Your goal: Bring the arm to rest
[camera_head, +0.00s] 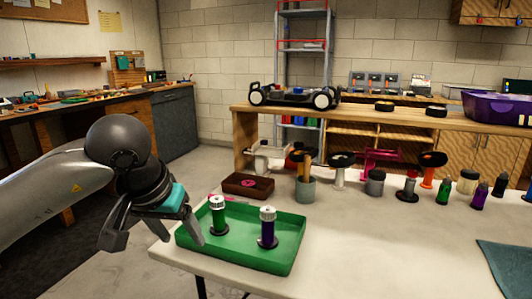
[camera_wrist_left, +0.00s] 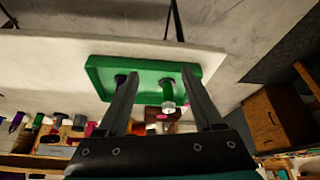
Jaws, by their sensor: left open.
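My left gripper (camera_head: 153,228) is open and empty at the left of the head view, above and beside the left edge of the green tray (camera_head: 285,262). Its two fingers also show in the left wrist view (camera_wrist_left: 161,80), spread apart with the tray (camera_wrist_left: 100,64) beyond them. In the tray stand two pieces: a green one with a pale cap (camera_head: 218,214) and a purple one with a pale cap (camera_head: 267,227). In the left wrist view the green piece (camera_wrist_left: 168,98) shows between the fingers, apart from them as far as I can tell. My right gripper is out of view.
A brown box (camera_head: 248,186) sits behind the tray. Several cups, bottles and stands line the white table's (camera_head: 360,250) back. A teal mat (camera_head: 510,266) lies at right. A car chassis (camera_head: 295,98) is on the wooden bench. The table's front middle is clear.

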